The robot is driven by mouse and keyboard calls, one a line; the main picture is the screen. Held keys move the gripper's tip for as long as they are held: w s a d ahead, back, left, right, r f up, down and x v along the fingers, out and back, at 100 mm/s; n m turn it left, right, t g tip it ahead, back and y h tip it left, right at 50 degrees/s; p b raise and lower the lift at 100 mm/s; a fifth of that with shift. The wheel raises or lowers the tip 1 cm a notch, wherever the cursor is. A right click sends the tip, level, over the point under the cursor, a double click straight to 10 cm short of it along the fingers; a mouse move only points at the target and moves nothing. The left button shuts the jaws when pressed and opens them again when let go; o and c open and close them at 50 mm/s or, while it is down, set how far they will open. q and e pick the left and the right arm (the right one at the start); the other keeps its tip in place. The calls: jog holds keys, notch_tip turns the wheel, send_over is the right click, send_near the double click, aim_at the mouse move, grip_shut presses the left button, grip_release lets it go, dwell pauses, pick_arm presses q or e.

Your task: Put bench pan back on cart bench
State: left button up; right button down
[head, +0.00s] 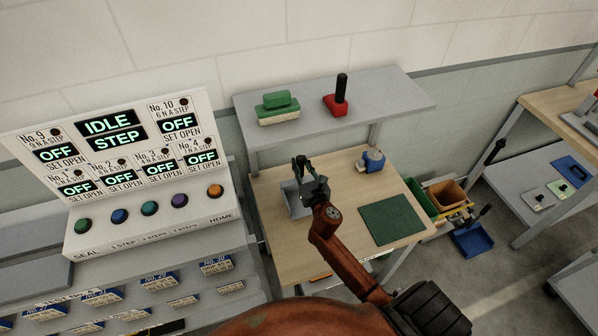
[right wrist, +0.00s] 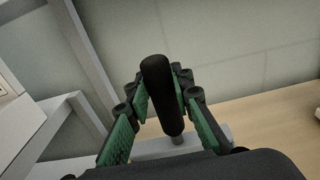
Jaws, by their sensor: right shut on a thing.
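The bench pan (head: 293,201) is a grey pan at the left part of the cart bench (head: 340,177), a wood-topped bench. My right gripper (head: 306,172) is over the pan and hides part of it. In the right wrist view, my right gripper (right wrist: 162,90) has its green-padded fingers shut around an upright black handle (right wrist: 162,95). Below the handle a grey part of the pan (right wrist: 210,138) shows above the wood top. I cannot tell whether the pan touches the bench. My left gripper is not in view.
A green mat (head: 392,220) and a blue tape dispenser (head: 371,160) are on the bench. The grey shelf (head: 390,92) behind holds a green block (head: 277,101) and a red stamp-like tool (head: 337,104). A control panel (head: 140,170) stands left; a blue dustpan (head: 472,241) is right.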

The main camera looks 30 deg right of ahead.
jog(key=f, duration=0.1)
jog(key=f+b, duration=0.1)
jog(key=f, duration=0.1)
jog(key=shift+w+a+f+b, duration=0.2)
jog(key=shift+w+f+b, duration=0.05)
jog(key=shift+b, duration=0.05)
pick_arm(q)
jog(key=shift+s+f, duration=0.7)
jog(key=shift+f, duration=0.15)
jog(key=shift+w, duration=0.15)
pick_arm(e)
jog(key=c, duration=1.7)
grip_release()
jog(key=shift+s, duration=0.1)
jog(key=v, duration=1.2)
jog(key=shift+d, duration=0.1)
